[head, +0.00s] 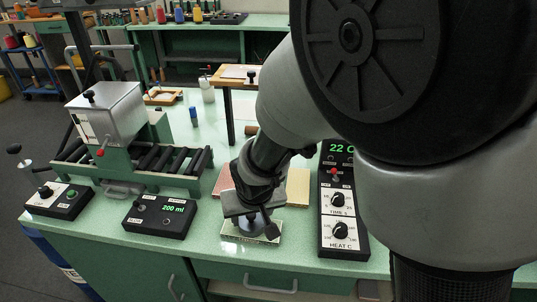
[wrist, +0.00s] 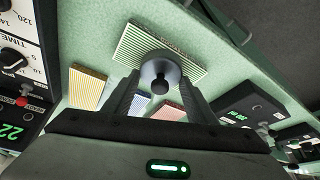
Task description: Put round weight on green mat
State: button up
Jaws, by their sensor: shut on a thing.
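The round weight (wrist: 172,68) is a grey disc with a dark knob, between the two fingers of my gripper (wrist: 160,92) in the wrist view. My gripper is shut on it. The green mat (wrist: 132,42) has pale and green stripes and lies beyond the weight. In the head view my gripper (head: 252,212) points down over the green mat (head: 232,232) near the table's front edge, with the weight (head: 258,226) low over the mat. I cannot tell whether the weight touches the mat. The gripper and weight hide part of the mat.
A yellow mat (wrist: 86,88), a blue mat (wrist: 135,102) and a red mat (wrist: 168,111) lie close by. A heat and time control box (head: 343,215) stands right of the mats. A display box (head: 160,217) and a roller machine (head: 120,150) stand left.

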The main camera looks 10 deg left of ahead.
jog(key=o, duration=1.5)
jog(key=shift+s+r+p, duration=0.1)
jog(key=shift+r+p, duration=0.2)
jog(key=shift+r, duration=0.3)
jog(key=p+v, duration=0.2)
jog(key=v, duration=0.8)
jog(key=s+d+r+m, duration=0.1)
jog(key=s+d+r, duration=0.2)
jog(key=d, duration=0.4)
jog(key=s+d+r+m+t+h, duration=0.1)
jog(key=s+d+r+m, duration=0.1)
jog(key=d+r, duration=0.3)
jog(key=s+d+r+m, duration=0.1)
jog(key=s+d+r, duration=0.2)
jog(key=d, duration=0.8)
jog(key=shift+s+r+h, duration=0.3)
jog(key=shift+r+h, duration=0.1)
jog(key=shift+r, duration=0.5)
